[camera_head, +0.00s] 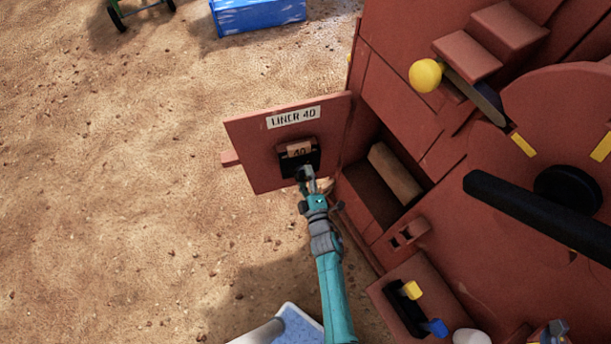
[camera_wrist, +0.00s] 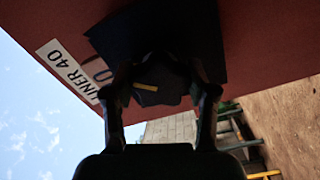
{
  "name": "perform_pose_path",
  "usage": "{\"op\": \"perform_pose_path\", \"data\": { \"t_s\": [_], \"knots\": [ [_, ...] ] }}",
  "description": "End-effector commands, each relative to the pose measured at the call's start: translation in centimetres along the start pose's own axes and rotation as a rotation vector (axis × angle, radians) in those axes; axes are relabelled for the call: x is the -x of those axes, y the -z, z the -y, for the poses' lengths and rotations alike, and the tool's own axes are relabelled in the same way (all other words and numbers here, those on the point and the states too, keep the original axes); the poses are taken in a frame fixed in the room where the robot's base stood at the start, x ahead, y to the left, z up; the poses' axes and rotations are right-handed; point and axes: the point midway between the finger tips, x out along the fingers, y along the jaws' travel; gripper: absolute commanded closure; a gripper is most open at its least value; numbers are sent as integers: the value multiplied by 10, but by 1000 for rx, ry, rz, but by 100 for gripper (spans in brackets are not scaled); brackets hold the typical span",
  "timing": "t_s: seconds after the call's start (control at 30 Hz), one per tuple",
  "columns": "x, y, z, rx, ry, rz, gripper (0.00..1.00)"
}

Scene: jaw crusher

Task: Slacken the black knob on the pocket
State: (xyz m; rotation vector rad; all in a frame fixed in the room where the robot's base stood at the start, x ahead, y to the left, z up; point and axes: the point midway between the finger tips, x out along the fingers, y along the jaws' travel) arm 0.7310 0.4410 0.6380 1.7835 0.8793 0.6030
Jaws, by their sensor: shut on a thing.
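The pocket (camera_head: 299,151) is a small dark holder with a tan tag marked 40, on a red-brown panel (camera_head: 246,150) labelled "LINER 40". My gripper (camera_head: 305,173) reaches up to the lower edge of the pocket. In the wrist view my gripper's two fingers (camera_wrist: 162,95) stand either side of the black knob (camera_wrist: 160,85), which has a small yellow mark, and are shut on it. In the head view the knob is hidden behind my gripper. The dark pocket (camera_wrist: 205,40) shows above the knob in the wrist view.
Right of the panel is an open recess with a tan block (camera_head: 394,174) inside. The crusher's body carries a yellow ball handle (camera_head: 425,75) and a black bar (camera_head: 540,215). A blue crate (camera_head: 258,14) lies at the back. The sandy ground at left is clear.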

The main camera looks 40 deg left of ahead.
Motion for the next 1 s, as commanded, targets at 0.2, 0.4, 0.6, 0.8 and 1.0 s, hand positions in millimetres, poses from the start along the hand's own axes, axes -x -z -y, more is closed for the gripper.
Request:
{"op": "perform_pose_path", "data": {
  "t_s": [0.2, 0.4, 0.6, 0.8, 1.0],
  "knots": [
    [0, 1, 0, 7, 0, -2, 78],
    [0, 1, 0, 6, 0, -2, 78],
    [0, 1, 0, 6, 0, -1, 18],
    [0, 0, 0, 5, 0, -1, 18],
    [11, 0, 2, 6, 2, 1, 18]
  ]
}}
